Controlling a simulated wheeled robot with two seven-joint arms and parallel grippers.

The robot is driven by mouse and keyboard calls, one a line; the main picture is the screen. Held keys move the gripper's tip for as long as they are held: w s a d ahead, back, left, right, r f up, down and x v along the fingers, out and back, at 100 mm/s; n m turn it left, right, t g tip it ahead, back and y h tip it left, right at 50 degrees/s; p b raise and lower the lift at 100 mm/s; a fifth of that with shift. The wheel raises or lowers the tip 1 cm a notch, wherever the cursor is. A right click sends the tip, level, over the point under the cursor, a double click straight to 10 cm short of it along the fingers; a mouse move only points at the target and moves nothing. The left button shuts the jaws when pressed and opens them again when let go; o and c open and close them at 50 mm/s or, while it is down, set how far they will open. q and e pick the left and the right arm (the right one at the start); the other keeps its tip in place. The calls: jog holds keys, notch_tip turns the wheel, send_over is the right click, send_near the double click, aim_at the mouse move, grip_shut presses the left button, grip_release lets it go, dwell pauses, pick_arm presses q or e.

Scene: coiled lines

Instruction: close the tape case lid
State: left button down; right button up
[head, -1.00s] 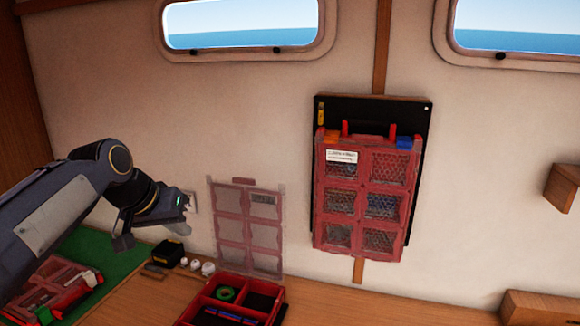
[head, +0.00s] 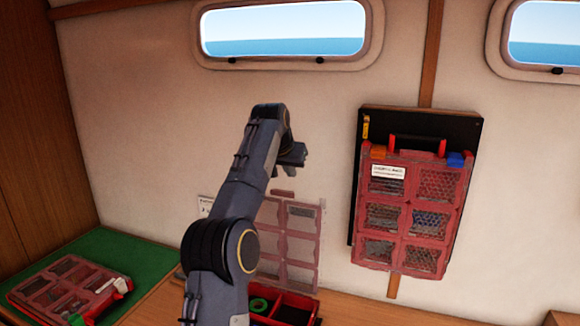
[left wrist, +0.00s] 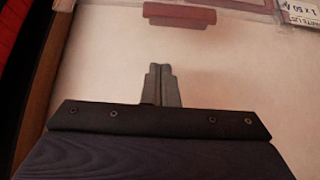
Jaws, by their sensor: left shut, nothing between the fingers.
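The tape case (head: 318,311) is a red box on the counter, with a green tape roll (head: 259,305) in one compartment. Its clear, red-framed lid (head: 287,234) stands open, roughly upright near the wall. A red tab (head: 283,193) is at the lid's top edge. My left gripper (head: 300,158) is shut and empty, above the lid's top edge and apart from it. In the left wrist view its closed fingertips (left wrist: 161,68) point toward the red tab (left wrist: 180,14). My left arm hides the left part of the case and lid. My right gripper is not in view.
A red case with clear compartments (head: 415,210) hangs on a black wall board (head: 468,130) at right. Another closed red case (head: 68,288) lies on a green mat (head: 125,255) at left. The wall above the lid is clear up to the window (head: 284,35).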

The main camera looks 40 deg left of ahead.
pick_arm(q)
jog(key=x, duration=0.5)
jog(key=shift+s+d+b, duration=0.15)
jog(key=shift+s+d, duration=0.15)
jog(key=shift+s, duration=0.65)
jog(key=shift+s+d+b, duration=0.15)
jog(key=shift+s+d, duration=0.15)
jog(key=shift+s, duration=0.6)
jog(key=shift+f, duration=0.1)
jog(key=shift+s+b, duration=0.15)
jog(key=shift+b, duration=0.15)
jog(key=s+d+f+t+y+b, duration=0.1)
jog(key=s+d+t+b, duration=0.1)
jog(key=s+b, duration=0.6)
jog(key=s+d+f+t+b, duration=0.2)
jog(key=s+b, duration=0.7)
jog(key=b, duration=0.8)
jog(key=shift+d+f+t+y+b, duration=0.2)
jog(key=shift+d+t+y+b, duration=0.15)
jog(key=shift+d+t, duration=0.4)
